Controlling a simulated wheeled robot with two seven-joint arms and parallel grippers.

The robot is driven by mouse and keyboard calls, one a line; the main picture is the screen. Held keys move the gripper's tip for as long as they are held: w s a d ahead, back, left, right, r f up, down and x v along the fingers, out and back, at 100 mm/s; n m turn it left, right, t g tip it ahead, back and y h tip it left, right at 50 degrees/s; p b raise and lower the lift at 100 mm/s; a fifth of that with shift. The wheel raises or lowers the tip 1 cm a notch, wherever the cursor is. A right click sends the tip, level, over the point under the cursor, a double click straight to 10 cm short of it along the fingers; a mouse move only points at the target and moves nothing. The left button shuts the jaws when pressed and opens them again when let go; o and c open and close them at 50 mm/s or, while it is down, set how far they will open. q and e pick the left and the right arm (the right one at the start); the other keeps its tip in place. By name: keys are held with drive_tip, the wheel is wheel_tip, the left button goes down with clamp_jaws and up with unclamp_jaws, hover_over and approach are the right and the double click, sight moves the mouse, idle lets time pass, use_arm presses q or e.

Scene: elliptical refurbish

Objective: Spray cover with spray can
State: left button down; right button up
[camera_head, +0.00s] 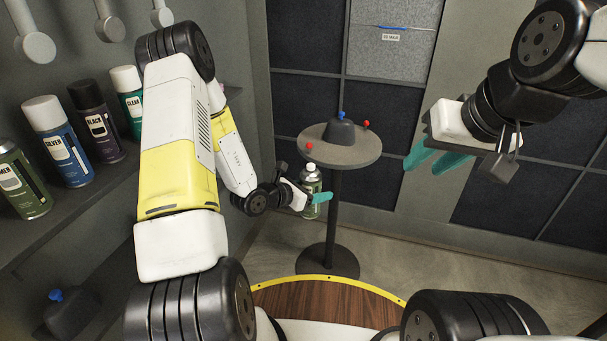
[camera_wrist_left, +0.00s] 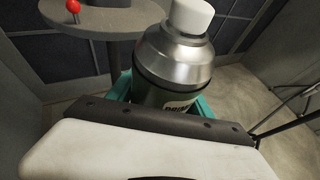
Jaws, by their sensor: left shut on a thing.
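My left gripper (camera_head: 318,199) is shut on a green spray can (camera_head: 311,182) with a silver shoulder and white cap. It holds the can upright in front of the round table; in the left wrist view the can (camera_wrist_left: 176,62) sits between the teal fingers, its label mostly hidden. A dark grey block-like piece with a blue knob, apparently the cover (camera_head: 340,133), stands on the round grey table (camera_head: 340,152). The can is apart from it, lower and to its left. My right gripper (camera_head: 433,162) is open and empty, raised to the right of the table.
A shelf on the left holds several spray cans, including a blue silver-paint can (camera_head: 58,145) and a black can (camera_head: 97,120). Red knobs (camera_head: 309,147) sit at the tabletop's edge. Another dark piece with a blue knob (camera_head: 68,312) is at lower left. Floor right of the table is clear.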

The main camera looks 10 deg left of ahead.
use_arm(q)
drive_tip(key=s+d+f+n+t+y, duration=0.1)
drive_tip(key=d+f+n+t+y, duration=0.15)
drive_tip(key=d+f, duration=0.3)
drive_tip(key=shift+n+g+y, duration=0.25)
drive_tip(key=w, duration=0.2)
drive_tip(key=w+d, duration=0.1)
drive_tip(key=w, duration=0.2)
drive_tip(key=shift+w, duration=0.25)
